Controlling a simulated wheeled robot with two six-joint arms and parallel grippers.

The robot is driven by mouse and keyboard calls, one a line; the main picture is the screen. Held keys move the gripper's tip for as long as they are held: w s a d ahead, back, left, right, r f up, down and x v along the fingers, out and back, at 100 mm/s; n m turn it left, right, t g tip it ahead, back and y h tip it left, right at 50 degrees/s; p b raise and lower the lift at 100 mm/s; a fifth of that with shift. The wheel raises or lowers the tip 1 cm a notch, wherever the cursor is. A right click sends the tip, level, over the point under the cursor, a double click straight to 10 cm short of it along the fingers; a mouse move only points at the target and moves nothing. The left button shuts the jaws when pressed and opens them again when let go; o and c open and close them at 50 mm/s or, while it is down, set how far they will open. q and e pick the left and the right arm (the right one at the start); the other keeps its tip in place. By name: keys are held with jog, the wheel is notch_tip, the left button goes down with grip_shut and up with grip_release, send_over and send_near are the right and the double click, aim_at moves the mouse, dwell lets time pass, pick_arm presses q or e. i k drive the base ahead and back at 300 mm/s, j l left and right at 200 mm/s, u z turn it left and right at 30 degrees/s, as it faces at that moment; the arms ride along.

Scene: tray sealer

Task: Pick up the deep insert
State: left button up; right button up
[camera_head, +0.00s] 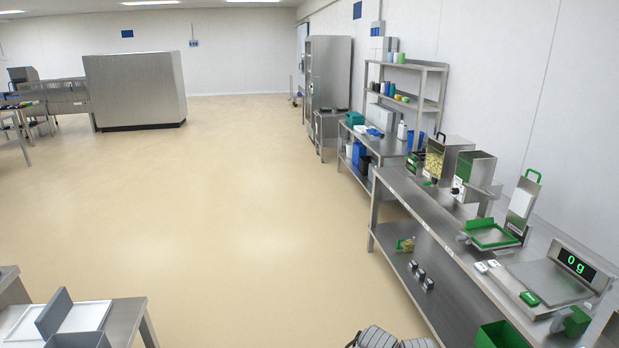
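I cannot tell for sure which thing is the deep insert. A small tray sealer with a raised lid stands on the right steel bench, and a green frame (489,234) sits in its base. A green open bin (499,336) is cut off by the bottom edge. Neither of my grippers shows; only grey rounded parts, likely of my arm, show at the bottom edge.
The right steel bench (448,238) carries hoppers (434,160) and a scale (549,282) reading 0 g. A side table with a white board and grey bins (77,340) stands at lower left. A steel cabinet (135,90) stands at far left. The beige floor between is clear.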

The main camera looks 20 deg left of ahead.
aim_at(39, 322)
jog(key=i+j+u, duration=0.15)
jog(key=i+u, duration=0.35)
jog(key=i, duration=0.2)
jog(key=i+u, duration=0.45)
jog(key=i, duration=0.2)
jog(key=i+u, duration=0.25)
jog(key=i, duration=0.3)
jog(key=i+l+u, duration=0.3)
jog(key=i, duration=0.2)
jog(key=i+j+u, duration=0.1)
jog(key=i+u, duration=0.15)
jog(key=u, duration=0.2)
jog(key=i+u, duration=0.25)
jog(key=u, duration=0.25)
jog(key=i+l+u, duration=0.1)
jog(key=i+u, duration=0.15)
jog(key=u, duration=0.2)
jog(key=i+u, duration=0.3)
jog(key=i+l+u, duration=0.15)
jog(key=u, duration=0.15)
